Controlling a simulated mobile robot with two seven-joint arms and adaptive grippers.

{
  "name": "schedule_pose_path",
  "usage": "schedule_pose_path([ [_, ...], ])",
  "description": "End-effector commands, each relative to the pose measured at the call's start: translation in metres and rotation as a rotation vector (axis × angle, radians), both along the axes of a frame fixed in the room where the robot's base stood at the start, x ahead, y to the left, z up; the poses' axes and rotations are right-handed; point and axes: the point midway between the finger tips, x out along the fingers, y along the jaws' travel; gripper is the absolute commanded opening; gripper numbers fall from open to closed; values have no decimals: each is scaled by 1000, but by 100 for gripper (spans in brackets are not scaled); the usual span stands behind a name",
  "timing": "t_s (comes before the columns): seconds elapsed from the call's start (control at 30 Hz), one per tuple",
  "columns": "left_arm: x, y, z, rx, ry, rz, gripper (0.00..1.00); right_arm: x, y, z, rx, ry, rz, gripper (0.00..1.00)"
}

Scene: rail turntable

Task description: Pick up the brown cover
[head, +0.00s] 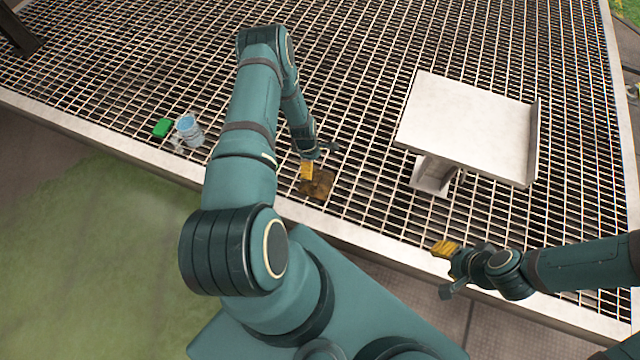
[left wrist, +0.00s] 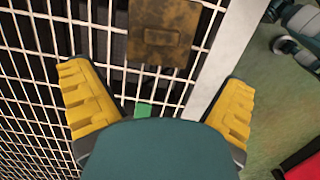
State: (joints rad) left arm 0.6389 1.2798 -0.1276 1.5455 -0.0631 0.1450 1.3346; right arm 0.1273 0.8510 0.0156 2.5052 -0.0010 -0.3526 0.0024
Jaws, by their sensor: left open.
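The brown cover (head: 322,184) is a flat, worn, square plate at the grating's near edge. My right gripper (head: 446,268) is at the right, apart from the cover, with fingers spread and empty.
A pale metal stand with a tilted top (head: 470,125) rises from the grating, right of the cover. A blue bucket (head: 188,130) and a green box (head: 162,127) are at the left. A pale rim (head: 350,230) borders the grating (head: 350,60).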

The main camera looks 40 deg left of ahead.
Motion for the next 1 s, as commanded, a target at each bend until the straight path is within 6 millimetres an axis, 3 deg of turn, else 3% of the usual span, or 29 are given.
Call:
schedule_pose_path([
  [0.1, 0, -4, -27, -2, 1, -1, 100, 1, 0, -8, 0, -3, 0, 47],
  [0.3, 2, -9, -60, -1, 0, -2, 100, 3, 0, -17, -1, -8, -2, 47],
  [0.57, 3, -10, -76, -1, -1, -1, 100, 4, -1, -22, -2, -9, -3, 47],
  [0.8, 0, -12, -111, -2, -1, -2, 100, 7, -1, -35, -3, -15, -4, 47],
  [1.0, 1, -13, -123, -1, -1, -2, 100, 8, -1, -38, -4, -18, -4, 47],
])
